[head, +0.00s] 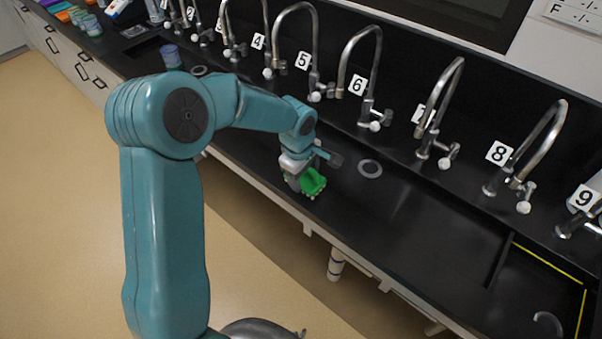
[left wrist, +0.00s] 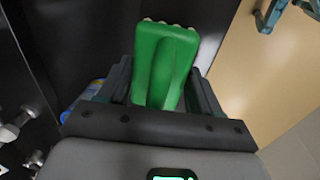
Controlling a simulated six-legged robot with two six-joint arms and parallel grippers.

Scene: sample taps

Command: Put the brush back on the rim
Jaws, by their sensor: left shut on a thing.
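My left gripper (head: 303,176) is shut on the green brush (head: 314,184) and holds it near the counter's front edge, below taps 5 and 6. In the left wrist view the green brush (left wrist: 166,62) stands out between the two dark fingers (left wrist: 160,92), with pale bristle tips at its far end. I cannot tell whether the brush touches the counter. The sink rim (head: 548,262), with a yellow line along it, is at the lower right of the head view, well away from the brush. My right gripper is not in view.
A row of curved taps (head: 372,85) with number plates runs along the back of the black counter (head: 400,215). A grey ring (head: 370,169) lies just right of the brush. A blue jar (head: 171,56) and several coloured containers stand at the far left.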

